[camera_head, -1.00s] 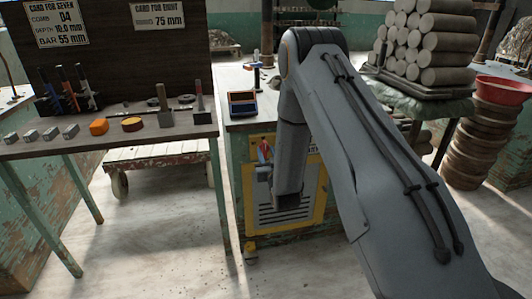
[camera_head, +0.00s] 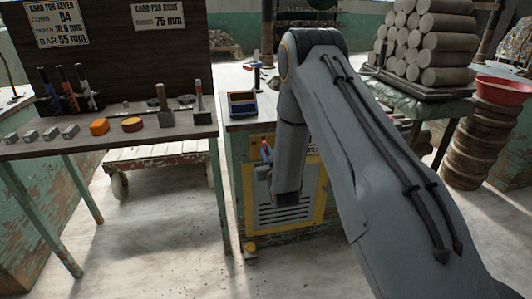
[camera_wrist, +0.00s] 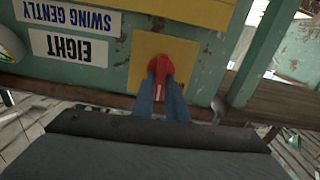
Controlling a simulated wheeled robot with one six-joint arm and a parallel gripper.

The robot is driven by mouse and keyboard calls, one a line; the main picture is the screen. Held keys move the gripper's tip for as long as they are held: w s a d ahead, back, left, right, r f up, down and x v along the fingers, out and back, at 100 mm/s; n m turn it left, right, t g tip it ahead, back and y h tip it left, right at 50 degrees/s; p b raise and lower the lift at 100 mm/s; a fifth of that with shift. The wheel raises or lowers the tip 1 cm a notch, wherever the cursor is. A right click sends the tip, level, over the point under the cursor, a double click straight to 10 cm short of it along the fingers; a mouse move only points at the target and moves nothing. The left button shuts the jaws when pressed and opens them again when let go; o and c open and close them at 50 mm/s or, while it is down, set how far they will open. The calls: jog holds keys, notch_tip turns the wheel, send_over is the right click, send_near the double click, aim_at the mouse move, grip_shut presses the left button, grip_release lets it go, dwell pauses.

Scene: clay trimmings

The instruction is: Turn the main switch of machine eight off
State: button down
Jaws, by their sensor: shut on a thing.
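The red switch handle (camera_wrist: 176,57) sits on a yellow plate (camera_wrist: 150,45) on the green face of machine eight, in the wrist view. My gripper (camera_wrist: 163,82) has its two blue fingers shut on the handle, one on each side, and hides its lower part. An upside-down white label reading EIGHT (camera_wrist: 72,47) is left of the plate. In the head view, my gripper (camera_head: 264,152) is at the front of the green cabinet with the yellow-framed vent panel (camera_head: 318,205), partly hidden by my arm.
In the head view, a wooden table (camera_head: 110,140) with several blocks and tools stands left. A stack of clay logs (camera_head: 430,45) and a red bowl (camera_head: 503,90) are right.

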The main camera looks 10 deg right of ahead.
jog(key=shift+a+f+n, duration=0.15)
jog(key=shift+a+n, duration=0.05)
jog(key=shift+n, duration=2.65)
jog(key=shift+a+f+n, duration=0.15)
jog(key=shift+f+n, duration=0.05)
jog(key=shift+n, duration=2.7)
jog(key=shift+a+f+n, duration=0.15)
jog(key=shift+a+n, duration=0.05)
jog(key=shift+n, duration=2.65)
jog(key=c, duration=1.8)
grip_release()
jog(key=shift+o, duration=0.2)
